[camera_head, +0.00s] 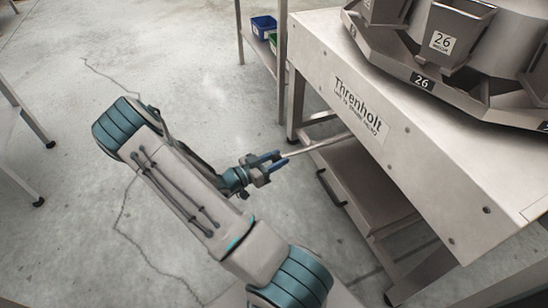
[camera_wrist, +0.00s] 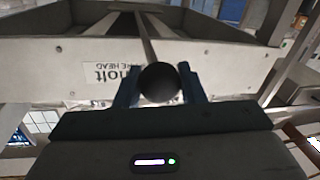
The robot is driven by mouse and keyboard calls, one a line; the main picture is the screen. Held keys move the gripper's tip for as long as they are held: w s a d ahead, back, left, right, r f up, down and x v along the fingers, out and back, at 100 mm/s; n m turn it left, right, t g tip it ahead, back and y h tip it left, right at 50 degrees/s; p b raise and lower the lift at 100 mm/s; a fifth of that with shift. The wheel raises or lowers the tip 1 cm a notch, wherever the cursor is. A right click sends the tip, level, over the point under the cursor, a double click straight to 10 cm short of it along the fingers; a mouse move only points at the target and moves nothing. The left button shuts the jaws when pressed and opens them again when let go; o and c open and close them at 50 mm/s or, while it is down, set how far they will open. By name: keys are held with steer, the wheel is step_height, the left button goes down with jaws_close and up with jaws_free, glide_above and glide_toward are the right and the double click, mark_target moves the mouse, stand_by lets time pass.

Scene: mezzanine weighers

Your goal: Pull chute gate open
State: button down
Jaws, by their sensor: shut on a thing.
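A thin grey rod (camera_head: 318,145) runs out from under the side of the machine marked Threnholt to my gripper (camera_head: 279,159). In the wrist view the rod (camera_wrist: 144,35) ends in a round dark knob (camera_wrist: 159,83). My gripper's two blue fingers (camera_wrist: 159,92) stand on either side of the knob and are shut on it. The head view does not show the knob clearly. The chute gate plate itself cannot be made out in either view; the rod's far end runs in beneath the machine.
The Threnholt machine body (camera_head: 400,140) with metal buckets (camera_head: 452,35) fills the right. A lower shelf (camera_head: 365,190) sits beneath it. A rack with a blue bin (camera_head: 263,27) and a green bin stands behind. The concrete floor (camera_head: 60,240) at left is open.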

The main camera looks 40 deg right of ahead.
steer(key=shift+a+f, duration=0.1)
steer(key=shift+a, duration=0.1)
steer(key=c, duration=1.2)
jaws_free()
steer(key=shift+o, duration=1.2)
steer(key=shift+w+a, duration=0.1)
steer(key=shift+a, duration=0.1)
steer(key=shift+d, duration=0.1)
steer(key=w+a+p, duration=0.1)
steer(key=a+p, duration=0.2)
steer(key=a, duration=1)
steer(key=shift+w+a, duration=0.35)
steer(key=shift+a, duration=0.05)
